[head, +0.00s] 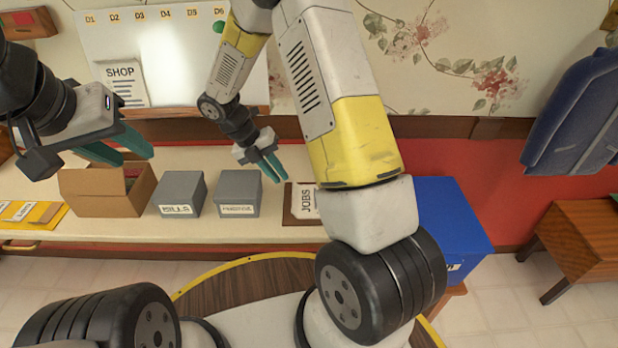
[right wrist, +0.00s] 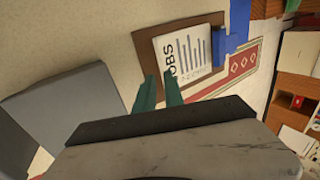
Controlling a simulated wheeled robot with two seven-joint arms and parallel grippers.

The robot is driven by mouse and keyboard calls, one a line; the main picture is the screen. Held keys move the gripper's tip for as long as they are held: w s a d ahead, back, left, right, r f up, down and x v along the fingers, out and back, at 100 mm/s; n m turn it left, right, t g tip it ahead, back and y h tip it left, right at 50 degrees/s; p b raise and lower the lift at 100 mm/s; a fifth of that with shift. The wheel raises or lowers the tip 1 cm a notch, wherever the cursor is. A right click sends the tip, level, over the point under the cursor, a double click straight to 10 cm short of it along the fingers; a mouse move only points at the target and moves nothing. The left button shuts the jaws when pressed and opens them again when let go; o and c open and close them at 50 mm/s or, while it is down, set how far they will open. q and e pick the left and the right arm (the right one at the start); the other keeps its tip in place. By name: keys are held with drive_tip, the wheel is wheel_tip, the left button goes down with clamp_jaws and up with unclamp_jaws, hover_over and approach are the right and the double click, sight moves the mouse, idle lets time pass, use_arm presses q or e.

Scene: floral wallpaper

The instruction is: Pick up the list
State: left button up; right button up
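Two sheets look like lists. A white sheet headed JOBS (head: 305,202) lies on a brown board on the counter, partly hidden by my right arm; the sheet also shows in the right wrist view (right wrist: 187,57). A sheet headed SHOP (head: 122,84) is upright against the whiteboard. My right gripper (head: 272,170) is empty, its teal fingers a little apart, left of the JOBS sheet; in the right wrist view the fingertips (right wrist: 160,78) are near the sheet's lower left edge. Contact cannot be told. My left gripper (head: 128,148) is open and empty above the cardboard box.
An open cardboard box (head: 80,192), a grey BILLS box (head: 181,195) and another grey box (head: 238,193) stand on the counter (head: 255,230). A blue box (head: 455,225) is at the right. A blue garment (head: 580,115) hangs above a wooden stool (head: 585,235).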

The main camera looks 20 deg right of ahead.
sight(293, 191)
drive_tip(key=x, duration=0.7)
drive_tip(key=shift+w+d+f, duration=0.1)
drive_tip(key=shift+w+d, duration=0.05)
drive_tip(key=shift+d, duration=0.1)
clamp_jaws()
drive_tip(key=shift+r, duration=0.3)
idle(0.3)
